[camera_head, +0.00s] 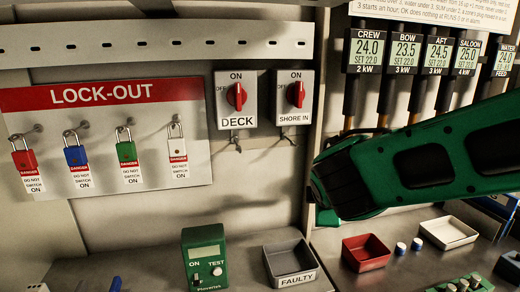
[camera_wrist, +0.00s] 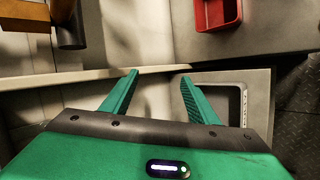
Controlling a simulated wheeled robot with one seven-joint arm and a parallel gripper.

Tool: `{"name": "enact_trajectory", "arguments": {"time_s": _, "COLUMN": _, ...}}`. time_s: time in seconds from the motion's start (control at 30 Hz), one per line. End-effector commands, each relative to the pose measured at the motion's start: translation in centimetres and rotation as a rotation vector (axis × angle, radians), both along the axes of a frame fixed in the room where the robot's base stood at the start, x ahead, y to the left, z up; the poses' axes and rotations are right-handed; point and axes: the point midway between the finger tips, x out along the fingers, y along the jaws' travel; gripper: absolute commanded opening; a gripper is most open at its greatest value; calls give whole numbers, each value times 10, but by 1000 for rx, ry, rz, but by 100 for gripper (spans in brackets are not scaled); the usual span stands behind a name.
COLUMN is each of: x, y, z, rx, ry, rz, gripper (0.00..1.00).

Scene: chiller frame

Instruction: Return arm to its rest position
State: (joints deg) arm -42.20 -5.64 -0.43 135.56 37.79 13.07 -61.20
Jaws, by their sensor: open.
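My green arm (camera_head: 420,165) reaches in from the right edge in the head view. It hangs above the bench, in front of the lower pipes and back wall, with its dark joint toward the middle. My gripper cannot be made out in the head view. In the wrist view my gripper (camera_wrist: 159,77) shows two green fingers spread apart, with nothing between them. The fingers point toward a pale ledge, and a red tray (camera_wrist: 218,14) lies beyond them to the upper right.
A lock-out board (camera_head: 140,185) with several padlocks hangs at left, beside two red-knob switches (camera_head: 237,97). The bench holds a green tester (camera_head: 205,258), a grey FAULTY tray (camera_head: 290,280), a red tray (camera_head: 365,267) and a white tray (camera_head: 448,244). Readouts (camera_head: 404,54) hang above my arm.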

Motion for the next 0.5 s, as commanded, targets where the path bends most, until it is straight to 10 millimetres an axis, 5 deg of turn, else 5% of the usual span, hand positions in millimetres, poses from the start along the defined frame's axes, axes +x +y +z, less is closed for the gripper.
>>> {"name": "enact_trajectory", "arguments": {"time_s": 0.2, "x": -28, "y": -65, "z": -19, "rx": 316, "ry": 90, "rz": -343, "gripper": 54}}
{"name": "enact_trajectory", "arguments": {"time_s": 0.5, "x": -83, "y": -118, "z": -36, "rx": 695, "ry": 180, "rz": -806, "gripper": 54}}
